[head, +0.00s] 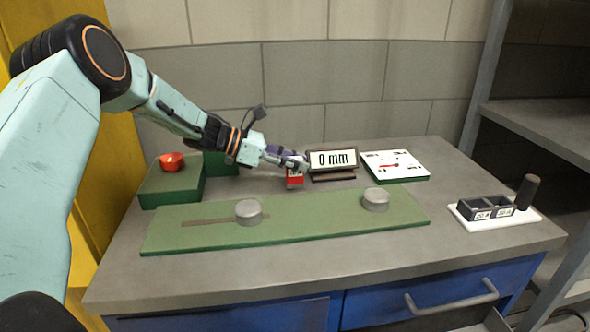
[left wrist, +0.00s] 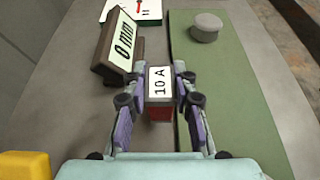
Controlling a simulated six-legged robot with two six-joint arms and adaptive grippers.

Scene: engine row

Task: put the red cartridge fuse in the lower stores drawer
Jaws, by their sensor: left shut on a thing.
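The red cartridge fuse (head: 295,179) is a small red block with a white top label. In the left wrist view the fuse (left wrist: 160,106) shows "10 A" on that label. My left gripper (head: 291,160) is shut on it, with one finger on each side, at the back of the bench between the green plate and the "0 mm" sign. I cannot tell whether the fuse touches the bench top. A blue drawer front (head: 415,296) with a grey bar handle is under the bench's front edge. Below it, a grey edge (head: 492,321) is cut off by the frame; I cannot tell whether it is the lower drawer. My right gripper is out of view.
The "0 mm" sign (head: 333,160) stands close beside my gripper. A green plate (head: 320,224) with two grey knobs lies in front. A green block (head: 172,185) with a red button is left, a dial board (head: 395,165) behind, and a white tray of black boxes (head: 468,219) right.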

